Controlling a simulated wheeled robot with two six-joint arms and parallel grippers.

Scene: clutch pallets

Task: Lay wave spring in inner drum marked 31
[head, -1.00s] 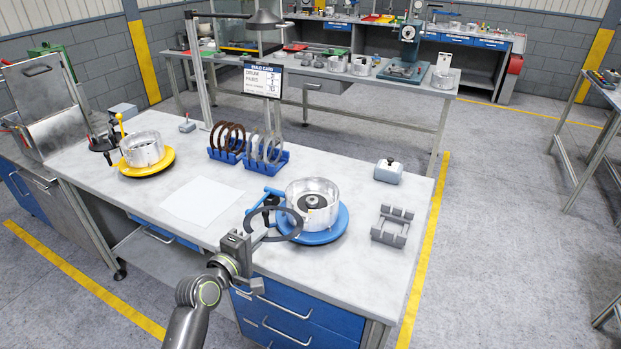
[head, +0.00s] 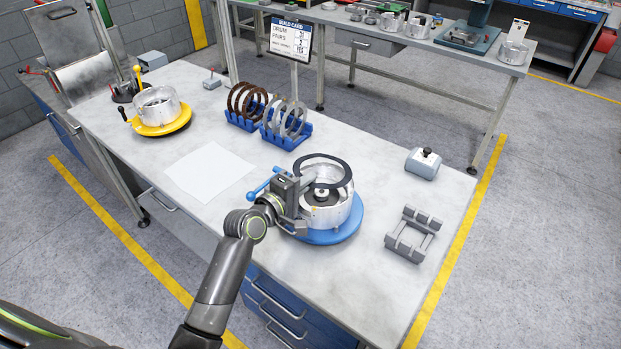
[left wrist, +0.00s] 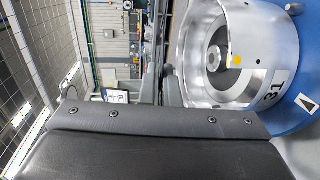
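My left gripper (head: 303,190) is shut on a dark flat ring (head: 346,168), which looks like the wave spring. It holds the ring level over the mouth of a silver drum (head: 336,214). The ring looks slightly above the rim; the exact gap cannot be told. The drum stands on a blue turntable (head: 343,234). The left wrist view shows the drum (left wrist: 264,92) marked 31, with a hub and dark disc inside and a yellow dot. My right gripper is not in view.
A yellow turntable (head: 178,126) with another silver drum (head: 158,108) stands at the left. Blue racks (head: 293,141) hold brown and grey rings. A grey cradle (head: 413,235) and a grey block with a knob (head: 422,163) are at the right. A white sheet (head: 209,171) lies mid-bench.

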